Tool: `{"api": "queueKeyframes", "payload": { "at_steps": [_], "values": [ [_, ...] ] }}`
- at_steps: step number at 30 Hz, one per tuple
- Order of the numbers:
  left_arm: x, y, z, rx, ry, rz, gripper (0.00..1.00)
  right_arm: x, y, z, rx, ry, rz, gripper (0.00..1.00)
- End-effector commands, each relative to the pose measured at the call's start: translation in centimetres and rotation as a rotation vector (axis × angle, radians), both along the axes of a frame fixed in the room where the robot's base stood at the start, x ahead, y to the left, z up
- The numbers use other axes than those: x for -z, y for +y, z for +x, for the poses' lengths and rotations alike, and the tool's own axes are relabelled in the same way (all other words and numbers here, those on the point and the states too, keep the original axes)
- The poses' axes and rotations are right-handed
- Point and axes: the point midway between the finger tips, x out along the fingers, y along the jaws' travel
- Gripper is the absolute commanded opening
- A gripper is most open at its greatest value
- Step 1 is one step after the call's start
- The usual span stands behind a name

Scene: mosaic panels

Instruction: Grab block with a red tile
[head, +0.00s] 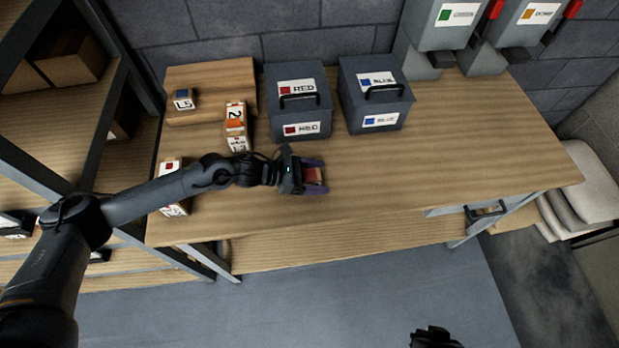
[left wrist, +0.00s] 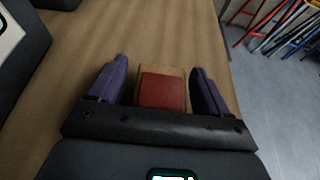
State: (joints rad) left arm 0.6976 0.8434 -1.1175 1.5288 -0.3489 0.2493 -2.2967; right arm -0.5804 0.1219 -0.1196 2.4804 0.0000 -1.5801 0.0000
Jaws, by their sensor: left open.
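A small wooden block with a red tile (left wrist: 162,91) lies on the workbench between the fingers of my left gripper (left wrist: 158,85). In the left wrist view a finger stands on each side of it, with a gap on both sides. In the head view my left gripper (head: 314,176) reaches in from the left, open around the block (head: 313,175), near the middle of the bench. The block's lower part is hidden by the gripper. A dark piece, likely my right gripper (head: 433,338), shows at the bottom edge; its fingers cannot be made out.
On the wooden bench (head: 440,160) stand a RED box (head: 298,103) and a BLUE box (head: 375,93). Free bench lies right of my left gripper.

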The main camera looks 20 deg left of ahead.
Motion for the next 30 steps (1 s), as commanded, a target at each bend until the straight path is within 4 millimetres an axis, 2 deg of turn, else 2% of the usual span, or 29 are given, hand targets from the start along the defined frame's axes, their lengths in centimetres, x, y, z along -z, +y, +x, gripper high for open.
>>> {"api": "queueKeyframes", "payload": {
  "at_steps": [4, 15, 24, 30],
  "values": [
    [0.0, 0.0, 0.0, 0.000, 0.000, 0.000, 0.76, 0.0, 0.1, 0.0, 0.003, 0.001, 0.004, 0.00],
    [0.0, 0.0, 0.0, 0.000, 0.001, 0.000, 0.21, 0.0, 0.2, 0.0, 0.004, 0.001, 0.007, 0.00],
    [-0.2, 0.0, 0.0, 0.000, 0.000, -0.001, 0.21, 0.0, 0.1, 0.0, 0.000, 0.001, 0.002, 0.00],
    [-1.4, 0.1, 0.0, 0.000, -0.002, -0.002, 0.21, 0.0, -0.1, 0.0, -0.003, 0.001, -0.003, 0.00]
  ]
}}
